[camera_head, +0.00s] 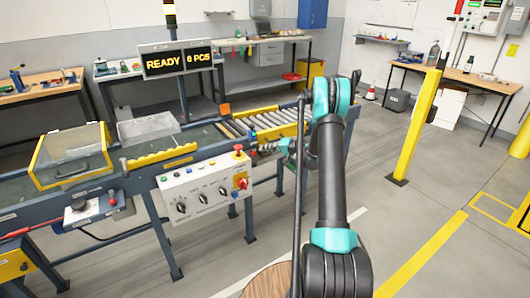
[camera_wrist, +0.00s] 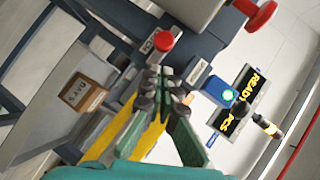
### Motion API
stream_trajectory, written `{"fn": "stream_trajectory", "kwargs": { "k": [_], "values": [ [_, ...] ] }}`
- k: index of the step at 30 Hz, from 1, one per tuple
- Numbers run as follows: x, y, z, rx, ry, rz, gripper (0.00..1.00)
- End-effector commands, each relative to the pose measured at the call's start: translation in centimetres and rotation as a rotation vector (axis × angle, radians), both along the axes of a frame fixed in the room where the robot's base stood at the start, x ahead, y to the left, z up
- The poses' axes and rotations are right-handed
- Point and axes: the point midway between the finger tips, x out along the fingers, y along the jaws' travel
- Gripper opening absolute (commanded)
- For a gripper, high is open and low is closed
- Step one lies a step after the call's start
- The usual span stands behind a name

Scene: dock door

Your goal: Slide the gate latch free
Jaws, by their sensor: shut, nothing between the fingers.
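My gripper (camera_head: 268,147) is at the right end of the conveyor line, just right of the white control panel and beside the yellow-sided roller section (camera_head: 293,130). In the wrist view the gripper (camera_wrist: 158,82) has its green-padded fingers brought together at dark tips, with nothing held between them. A yellow strip (camera_wrist: 149,138) shows between the fingers farther back. A red round knob (camera_wrist: 163,41) stands just beyond the tips. I cannot pick out the gate latch for certain; my gripper and arm cover part of that area.
A lit sign (camera_head: 178,62) reads READY 0 PCS. A yellow post (camera_head: 415,130) stands at right, with open floor around it. Workbenches line the walls.

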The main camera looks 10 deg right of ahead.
Motion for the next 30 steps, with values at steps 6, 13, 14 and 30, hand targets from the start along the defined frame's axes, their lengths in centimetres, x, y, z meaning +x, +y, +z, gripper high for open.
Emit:
{"fn": "stream_trajectory", "kwargs": {
  "k": [6, 13, 14, 30],
  "values": [
    [-1.0, -2.2, 1.5, 0.0, 0.0, -0.001, 0.0],
    [-3.3, -5.5, 2.8, 0.001, 0.0, -0.002, 0.0],
    [-3.6, -5.9, 2.9, 0.001, 0.0, -0.002, 0.0],
    [-5.1, -7.9, 3.8, 0.001, 0.0, 0.002, 0.0]
  ]
}}
